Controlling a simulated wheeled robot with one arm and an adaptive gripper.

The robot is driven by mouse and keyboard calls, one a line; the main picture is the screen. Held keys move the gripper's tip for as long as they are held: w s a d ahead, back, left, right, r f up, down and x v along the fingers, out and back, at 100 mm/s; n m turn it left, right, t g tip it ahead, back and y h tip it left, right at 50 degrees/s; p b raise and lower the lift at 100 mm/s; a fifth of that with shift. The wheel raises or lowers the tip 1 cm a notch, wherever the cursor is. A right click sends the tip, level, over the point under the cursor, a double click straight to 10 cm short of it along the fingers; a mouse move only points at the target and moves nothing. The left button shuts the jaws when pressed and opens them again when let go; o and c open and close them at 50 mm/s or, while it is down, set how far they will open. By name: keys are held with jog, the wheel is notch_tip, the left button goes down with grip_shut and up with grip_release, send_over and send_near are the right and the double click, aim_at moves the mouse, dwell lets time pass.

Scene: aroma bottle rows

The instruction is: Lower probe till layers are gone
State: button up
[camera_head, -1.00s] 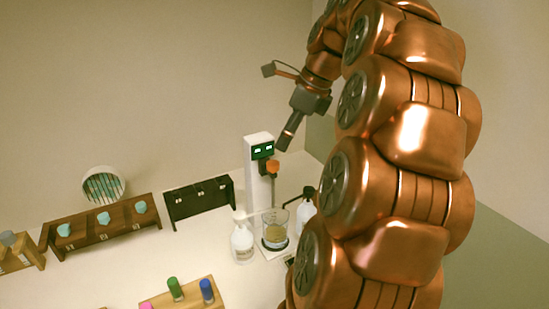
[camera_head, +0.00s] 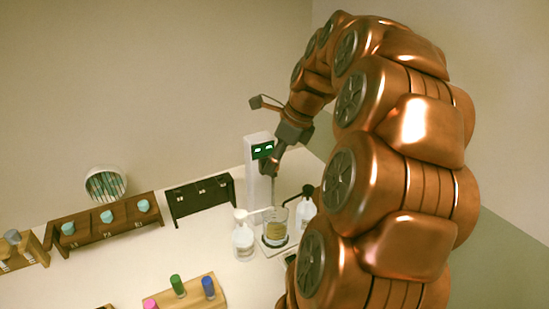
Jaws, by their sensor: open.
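A white stand (camera_head: 258,170) with a green two-part display (camera_head: 263,151) rises behind a glass beaker (camera_head: 278,213). The beaker holds yellowish liquid (camera_head: 276,232); its layers are too small to tell apart. A thin grey shaft, the probe (camera_head: 273,190), hangs in front of the stand above the beaker; where its tip ends is unclear. My gripper (camera_head: 274,163) is open, pointing down at the stand's head just below the display. It overlaps the spot of the orange knob, which it hides. Whether it touches the knob cannot be told.
A black rack (camera_head: 201,198) and a brown rack with teal-capped bottles (camera_head: 105,226) stand left. A wooden block (camera_head: 194,296) with coloured vials is in front. Bare table lies between them.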

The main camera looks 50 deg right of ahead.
grip_shut()
dwell(0.5)
